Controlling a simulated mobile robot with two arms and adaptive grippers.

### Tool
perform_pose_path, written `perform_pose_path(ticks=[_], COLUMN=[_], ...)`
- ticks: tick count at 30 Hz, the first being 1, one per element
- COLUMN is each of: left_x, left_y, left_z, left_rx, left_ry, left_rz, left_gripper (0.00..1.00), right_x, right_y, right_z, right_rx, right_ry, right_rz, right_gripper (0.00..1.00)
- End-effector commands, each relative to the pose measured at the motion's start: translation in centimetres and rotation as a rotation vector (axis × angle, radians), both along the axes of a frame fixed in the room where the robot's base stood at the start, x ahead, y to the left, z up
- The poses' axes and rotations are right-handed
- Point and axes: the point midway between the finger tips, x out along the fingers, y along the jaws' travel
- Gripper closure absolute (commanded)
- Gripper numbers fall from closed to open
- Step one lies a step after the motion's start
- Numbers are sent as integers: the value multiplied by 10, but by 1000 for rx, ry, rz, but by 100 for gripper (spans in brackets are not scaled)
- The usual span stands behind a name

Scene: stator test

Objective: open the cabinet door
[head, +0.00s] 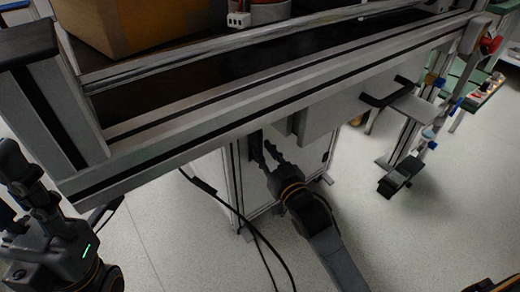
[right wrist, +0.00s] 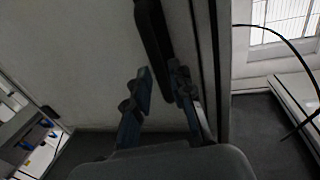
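The cabinet (head: 238,180) stands under the worktable, with a pale door panel. In the right wrist view the door (right wrist: 85,60) fills the left and middle, beside a grey upright frame edge (right wrist: 222,60). The door looks closed. Its black upright handle (right wrist: 153,30) also shows in the head view (head: 256,146). My right gripper (head: 268,152) is at the handle. In the right wrist view its fingertips (right wrist: 161,82) are drawn close together on either side of the handle's lower part, seemingly shut on it. My left gripper (head: 28,178) is at the far left, away from the cabinet.
The worktable's grey rail (head: 290,92) runs above the cabinet and my right gripper. A cardboard box (head: 135,25) sits on top. Black cables (head: 245,222) hang beside the cabinet. The floor at the lower right is mostly clear.

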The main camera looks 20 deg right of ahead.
Motion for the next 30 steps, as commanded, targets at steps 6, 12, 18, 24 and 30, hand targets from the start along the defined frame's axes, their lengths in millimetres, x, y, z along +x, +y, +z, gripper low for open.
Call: perform_pose_path(ticks=[6, 12, 18, 24, 30], left_x=[-1, 0, 0, 0, 0], left_y=[-1, -1, -1, -1, -1], left_z=[3, 6, 6, 6, 6], left_rx=[3, 4, 4, 5, 5], left_ry=[-31, -36, -36, -36, -36], left_rz=[2, 2, 2, 1, 1], left_gripper=[60, 60, 60, 60, 60], right_x=[23, 28, 28, 28, 27], right_y=[4, 5, 5, 5, 5], right_z=[-1, 0, 0, 0, 0], right_rx=[0, 0, 0, 0, 0], right_ry=[-2, 0, 0, 0, 0], right_rz=[1, 1, 1, 1, 2], right_gripper=[78, 78, 80, 100, 100])
